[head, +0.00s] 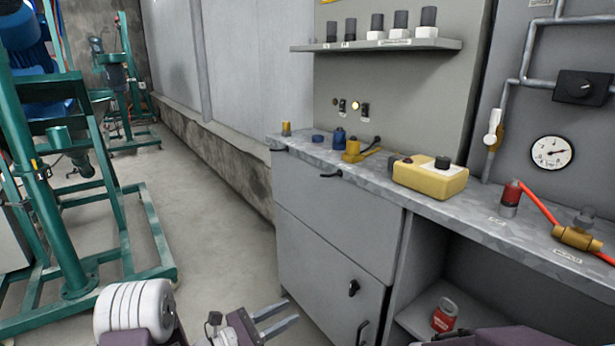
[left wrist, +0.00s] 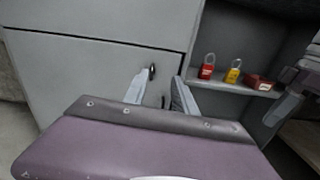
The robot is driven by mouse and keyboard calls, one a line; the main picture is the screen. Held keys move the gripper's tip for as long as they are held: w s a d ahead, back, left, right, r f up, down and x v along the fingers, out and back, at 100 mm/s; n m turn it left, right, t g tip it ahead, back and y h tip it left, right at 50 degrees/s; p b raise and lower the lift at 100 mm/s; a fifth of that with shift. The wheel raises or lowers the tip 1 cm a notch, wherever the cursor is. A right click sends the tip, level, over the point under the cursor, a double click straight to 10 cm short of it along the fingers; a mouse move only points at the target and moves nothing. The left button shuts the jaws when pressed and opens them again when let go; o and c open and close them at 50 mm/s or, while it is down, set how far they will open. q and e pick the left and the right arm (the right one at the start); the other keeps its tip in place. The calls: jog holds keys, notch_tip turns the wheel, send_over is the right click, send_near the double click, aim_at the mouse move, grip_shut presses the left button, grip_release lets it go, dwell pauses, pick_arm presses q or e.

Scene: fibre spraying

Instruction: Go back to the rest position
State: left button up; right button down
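My left gripper (head: 277,318) is low in the head view, in front of the grey cabinet (head: 325,215). Its two fingers are apart with nothing between them. They also show apart and empty in the left wrist view (left wrist: 158,95), pointing at the cabinet front. A purple part of my right arm shows at the bottom right of the head view. A grey part at the right edge of the left wrist view looks like my right gripper (left wrist: 285,100); its finger opening cannot be made out.
The worktop (head: 480,212) holds a yellow control box (head: 430,178), a red-topped cylinder (head: 510,198) and a brass valve (head: 577,237). A red padlock (left wrist: 207,68) and a yellow padlock (left wrist: 232,73) are on the open lower shelf. A green frame (head: 150,235) stands left; floor between is clear.

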pick_arm(q)
jog(key=s+d+r+m+g+h+p, duration=0.1)
jog(key=s+d+r+m+g+p, duration=0.15)
jog(key=r+p, duration=0.6)
jog(key=s+d+r+m+g+p, duration=0.25)
jog(key=r+p, duration=0.25)
jog(key=r, duration=0.6)
jog(key=s+d+r+m+g+h+p, duration=0.1)
jog(key=s+d+r+m+p, duration=0.15)
jog(key=r+p, duration=0.55)
jog(key=s+d+r+m+g+y+p, duration=0.1)
jog(key=s+r+m+g+y+p, duration=0.25)
jog(key=s+r+p, duration=0.45)
jog(key=s+a+r+m+g+y+p, duration=0.2)
jog(key=s+a+m+g+y+p, duration=0.1)
jog(key=s+a+m+y+p, duration=0.5)
jog(key=w+a+f+m+t+y+p, duration=0.1)
jog(key=a+m+y, duration=0.1)
jog(key=a, duration=0.4)
jog(key=w+a+f+m+t+y, duration=0.1)
jog(key=a+f+m+t+y, duration=0.1)
jog(key=a, duration=0.4)
jog(key=shift+w+a+f+m+y+p, duration=0.2)
jog(key=shift+a+f+m+y+p, duration=0.1)
jog(key=shift+m+y+p, duration=0.25)
